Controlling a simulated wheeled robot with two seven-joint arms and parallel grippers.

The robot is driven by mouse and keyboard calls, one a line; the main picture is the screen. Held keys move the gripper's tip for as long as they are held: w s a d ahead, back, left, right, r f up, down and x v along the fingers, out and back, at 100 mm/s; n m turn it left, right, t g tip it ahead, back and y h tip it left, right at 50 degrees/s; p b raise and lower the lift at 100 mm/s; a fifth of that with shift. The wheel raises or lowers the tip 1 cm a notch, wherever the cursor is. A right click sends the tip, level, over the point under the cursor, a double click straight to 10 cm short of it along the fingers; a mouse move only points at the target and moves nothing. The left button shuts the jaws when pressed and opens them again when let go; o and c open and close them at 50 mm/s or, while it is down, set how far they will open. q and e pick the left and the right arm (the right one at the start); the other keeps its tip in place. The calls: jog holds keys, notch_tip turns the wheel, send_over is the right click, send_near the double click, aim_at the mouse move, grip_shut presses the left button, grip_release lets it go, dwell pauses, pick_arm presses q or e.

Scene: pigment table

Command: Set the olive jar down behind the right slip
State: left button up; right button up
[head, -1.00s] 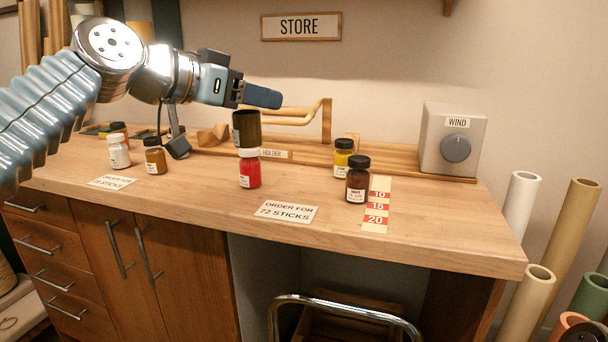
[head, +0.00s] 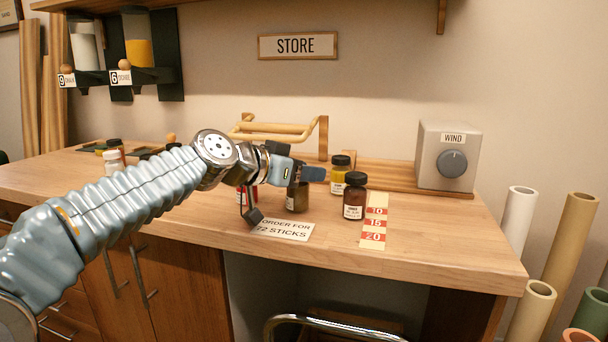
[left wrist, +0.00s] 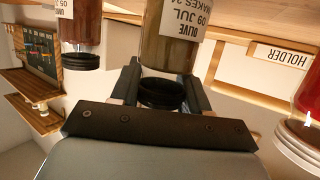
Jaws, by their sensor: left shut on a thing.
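My left gripper (head: 298,176) is shut on the olive jar (head: 297,198), near its dark lid. The jar is upright at or just above the table, behind the right slip (head: 287,231), which reads "ORDER FOR 72 STICKS". I cannot tell whether its base touches the wood. In the left wrist view the olive jar (left wrist: 168,50) appears upside down between my fingers (left wrist: 162,92), with its "OLIVE" label showing. The slip's left corner is partly covered by my gripper. The left slip is hidden by my left arm. My right gripper is not in view.
A red jar (head: 253,195), partly hidden, stands close left of the olive jar. A brown jar (head: 354,198) and a yellow jar (head: 338,178) stand to its right. The wind box (head: 448,157) stands back right.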

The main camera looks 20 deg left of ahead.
pick_arm(q)
jog(key=shift+f, duration=0.15)
jog(key=o, duration=1.1)
jog(key=shift+o, duration=0.2)
jog(key=shift+r, duration=0.25)
jog(key=shift+s+a, duration=0.15)
jog(key=shift+s, duration=0.1)
jog(key=b+v, duration=0.1)
jog(key=v, duration=1)
jog(key=shift+s+r+b, duration=0.15)
jog(key=shift+s+b, duration=0.05)
jog(key=shift+b, duration=0.2)
jog(key=shift+a, duration=0.1)
